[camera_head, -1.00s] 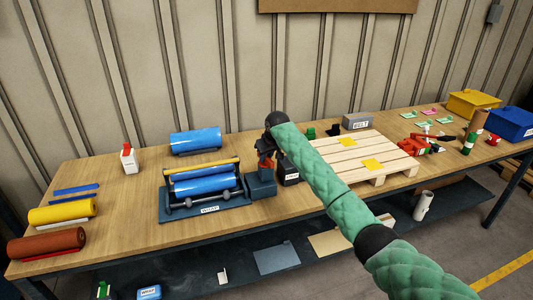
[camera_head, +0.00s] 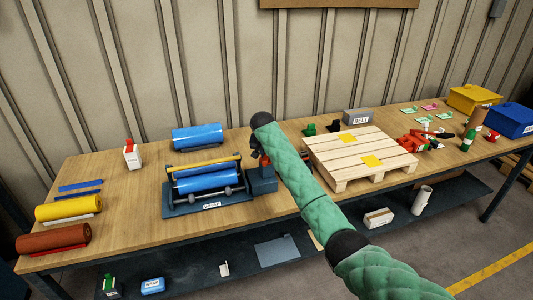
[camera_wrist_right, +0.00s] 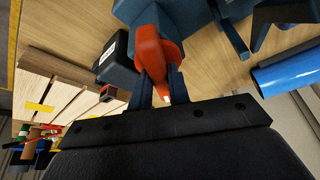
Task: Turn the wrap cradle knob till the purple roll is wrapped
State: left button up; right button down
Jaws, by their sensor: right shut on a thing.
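The wrap cradle (camera_head: 178,211) is a dark blue frame with a label on its front, at the left middle of the bench. A blue roll (camera_head: 208,181) lies in it, below a yellow bar (camera_head: 205,163); I see no purple roll in it. The orange-red knob (camera_head: 265,161) is on a block at the cradle's right end. My right gripper (camera_head: 261,153) is at the knob, partly hidden by my wrist. In the right wrist view, its two fingers (camera_wrist_right: 160,88) are shut on the knob (camera_wrist_right: 153,48). My left gripper is not in view.
Another blue roll (camera_head: 197,137) lies behind the cradle. Yellow (camera_head: 68,207) and brown (camera_head: 52,240) rolls lie at the left end. A wooden pallet (camera_head: 330,155) stands right of my arm. A black box (camera_wrist_right: 115,62) is near the knob. Yellow (camera_head: 474,98) and blue (camera_head: 511,120) bins stand far right.

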aim_at(265, 157)
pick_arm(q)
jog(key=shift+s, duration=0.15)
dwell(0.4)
pick_arm(e)
jog(key=c, duration=1.5)
grip_release()
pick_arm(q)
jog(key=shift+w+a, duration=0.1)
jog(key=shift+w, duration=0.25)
pick_arm(e)
jog(key=shift+o, duration=0.9)
jog(key=shift+s+r+b, duration=0.2)
jog(key=shift+r+b, duration=0.2)
jog(key=shift+r, duration=0.1)
jog(key=b+v, duration=0.2)
jog(key=v, duration=0.3)
jog(key=shift+s+a+r, duration=0.1)
jog(key=shift+a+r, duration=0.05)
jog(key=shift+r, duration=0.15)
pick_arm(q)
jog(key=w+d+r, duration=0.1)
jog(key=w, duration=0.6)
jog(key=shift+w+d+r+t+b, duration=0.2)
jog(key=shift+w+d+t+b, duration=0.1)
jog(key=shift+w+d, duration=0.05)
pick_arm(e)
jog(key=shift+s+r, duration=0.15)
jog(key=shift+r, duration=0.35)
